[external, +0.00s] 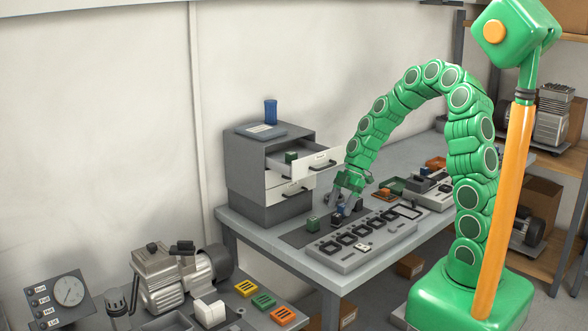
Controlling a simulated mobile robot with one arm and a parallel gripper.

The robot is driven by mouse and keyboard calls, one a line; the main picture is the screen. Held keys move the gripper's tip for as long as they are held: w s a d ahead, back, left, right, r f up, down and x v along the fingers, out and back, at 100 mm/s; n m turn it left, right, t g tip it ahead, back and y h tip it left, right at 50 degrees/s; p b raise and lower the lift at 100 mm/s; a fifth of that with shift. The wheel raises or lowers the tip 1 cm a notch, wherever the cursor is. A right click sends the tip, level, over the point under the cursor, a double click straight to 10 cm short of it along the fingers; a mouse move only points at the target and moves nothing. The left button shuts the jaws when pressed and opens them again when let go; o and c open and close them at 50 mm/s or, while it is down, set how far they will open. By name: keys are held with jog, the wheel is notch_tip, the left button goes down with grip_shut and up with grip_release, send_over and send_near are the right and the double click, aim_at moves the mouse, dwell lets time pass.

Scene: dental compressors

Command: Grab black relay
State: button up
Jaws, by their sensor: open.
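My green gripper (346,204) is open above the dark mat (294,238) on the grey bench. Its fingers point down. A small black block (337,218), which looks like the black relay, sits on the mat just below the fingers, beside a small blue block (341,209). At this size I cannot tell whether the fingers touch either block or stand around them. A green block (313,224) stands on the mat to their left.
A panel with black square sockets (347,238) lies in front of the mat. A grey drawer cabinet (245,178) has an open drawer holding a green block (291,157). Small trays (392,185) lie to the right. A compressor (172,275) stands on the left bench.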

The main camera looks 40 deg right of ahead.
aim_at(337, 214)
jog(key=x, duration=0.3)
jog(key=shift+s+a+f, duration=0.15)
jog(key=shift+s+f, duration=0.1)
jog(key=shift+w+a+f, duration=0.1)
jog(key=shift+a+f, duration=0.1)
jog(key=shift+f, duration=0.2)
jog(key=c, duration=1.1)
jog(key=shift+c, duration=0.2)
